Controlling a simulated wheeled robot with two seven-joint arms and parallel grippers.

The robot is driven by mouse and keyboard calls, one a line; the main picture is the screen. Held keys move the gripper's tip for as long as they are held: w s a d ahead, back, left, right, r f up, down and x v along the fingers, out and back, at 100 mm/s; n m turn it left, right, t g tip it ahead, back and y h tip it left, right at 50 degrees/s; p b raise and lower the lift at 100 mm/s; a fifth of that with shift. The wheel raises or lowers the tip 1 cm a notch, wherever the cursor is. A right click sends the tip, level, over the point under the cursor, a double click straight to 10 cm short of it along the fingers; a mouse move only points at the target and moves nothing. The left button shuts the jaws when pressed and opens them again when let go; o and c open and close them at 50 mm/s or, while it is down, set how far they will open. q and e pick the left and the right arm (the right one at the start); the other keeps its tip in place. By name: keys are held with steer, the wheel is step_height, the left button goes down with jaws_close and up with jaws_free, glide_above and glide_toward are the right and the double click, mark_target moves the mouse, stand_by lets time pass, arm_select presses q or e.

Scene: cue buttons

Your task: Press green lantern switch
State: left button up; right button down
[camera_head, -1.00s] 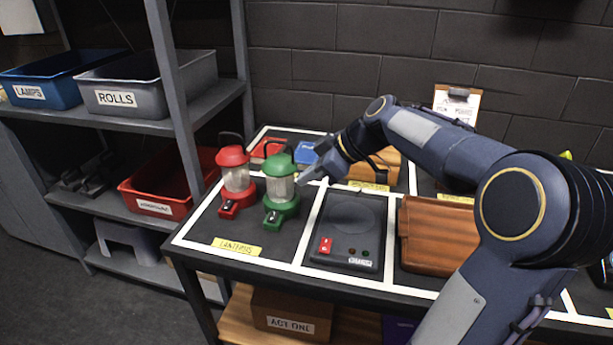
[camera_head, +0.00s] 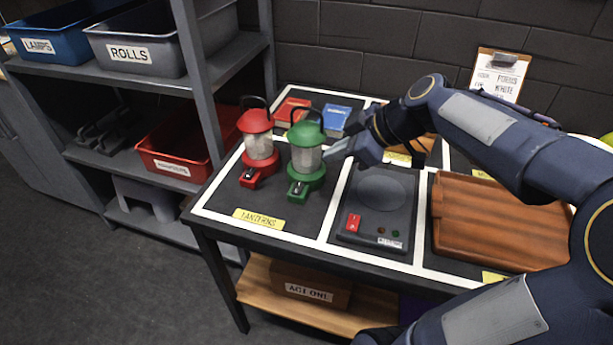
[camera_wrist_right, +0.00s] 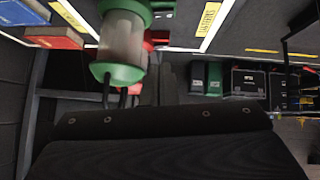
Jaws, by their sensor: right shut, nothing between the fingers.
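The green lantern (camera_head: 307,160) stands upright in the section labelled LANTERNS (camera_head: 259,219) on the table. Its switch (camera_head: 297,189) is on the base, facing the front of the table. The red lantern (camera_head: 258,150) stands just left of it. My right gripper (camera_head: 333,153) is shut and empty, pointing left, just to the right of the green lantern's upper body; I cannot tell whether it touches. In the right wrist view the green lantern (camera_wrist_right: 122,42) is close beyond the gripper fingers (camera_wrist_right: 170,85), with part of the red lantern (camera_wrist_right: 152,42) behind it. My left gripper is not in view.
A black cue box with a red switch (camera_head: 353,223) lies right of the lanterns. A brown wooden tray (camera_head: 500,225) is farther right. Red (camera_head: 292,111) and blue (camera_head: 336,117) items lie behind the lanterns. A shelf with bins (camera_head: 142,48) stands at left.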

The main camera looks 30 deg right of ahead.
glide_toward(295, 183)
steer(key=w+a, duration=0.3)
steer(key=shift+w+d+f+b, duration=0.1)
steer(key=shift+f+b, duration=0.1)
steer(key=shift+f, duration=0.4)
steer(key=shift+w+d+f+b, duration=0.1)
steer(key=shift+d+f+b, duration=0.05)
steer(key=shift+f, duration=0.45)
steer(key=shift+d+f, duration=0.1)
steer(key=shift+f, duration=0.7)
